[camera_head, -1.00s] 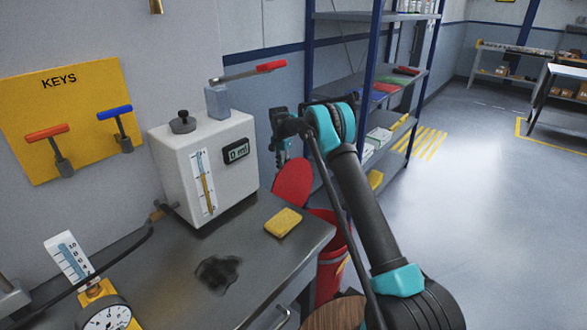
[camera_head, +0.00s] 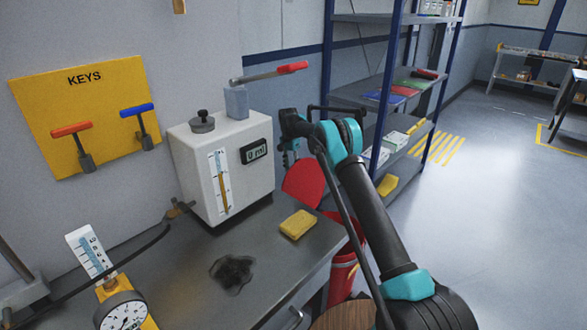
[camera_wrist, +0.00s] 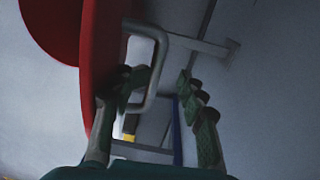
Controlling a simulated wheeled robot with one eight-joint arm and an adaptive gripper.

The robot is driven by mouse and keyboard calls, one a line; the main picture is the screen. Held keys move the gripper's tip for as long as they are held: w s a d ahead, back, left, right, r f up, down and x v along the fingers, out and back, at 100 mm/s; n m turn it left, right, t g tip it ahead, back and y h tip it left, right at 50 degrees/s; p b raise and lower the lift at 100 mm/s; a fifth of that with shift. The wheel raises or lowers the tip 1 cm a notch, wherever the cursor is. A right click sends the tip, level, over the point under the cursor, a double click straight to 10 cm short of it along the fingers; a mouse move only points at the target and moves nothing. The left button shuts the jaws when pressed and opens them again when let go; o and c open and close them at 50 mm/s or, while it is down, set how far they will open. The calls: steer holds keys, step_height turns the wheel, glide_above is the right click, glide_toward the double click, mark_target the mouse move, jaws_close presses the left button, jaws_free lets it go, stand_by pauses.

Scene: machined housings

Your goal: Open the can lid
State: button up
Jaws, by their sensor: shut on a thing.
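The red can (camera_head: 341,282) stands on the floor just beyond the bench's right end, partly hidden by my arm. Its round red lid (camera_head: 303,184) is tilted up on edge, open. In the wrist view the lid (camera_wrist: 97,75) stands nearly on edge at the left, with a grey loop handle (camera_wrist: 161,62) projecting from it. My gripper (camera_wrist: 165,95) has its fingers around the handle area, the left one between lid and handle, and is shut on the handle; the exact contact is unclear. In the head view my gripper (camera_head: 290,150) is above the lid's upper edge.
The bench (camera_head: 178,280) holds a white dispenser (camera_head: 205,165), a yellow sponge (camera_head: 298,224), a dark smudge (camera_head: 232,271) and a gauge (camera_head: 121,314). A blue-framed shelf (camera_head: 390,95) stands close behind my arm. Open floor (camera_head: 480,210) lies to the right.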

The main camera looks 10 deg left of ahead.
steer(key=shift+a+f, duration=0.2)
steer(key=shift+f, duration=0.4)
step_height(320, 180, up, 13)
steer(key=shift+w+a, duration=0.2)
steer(key=shift+w, duration=0.1)
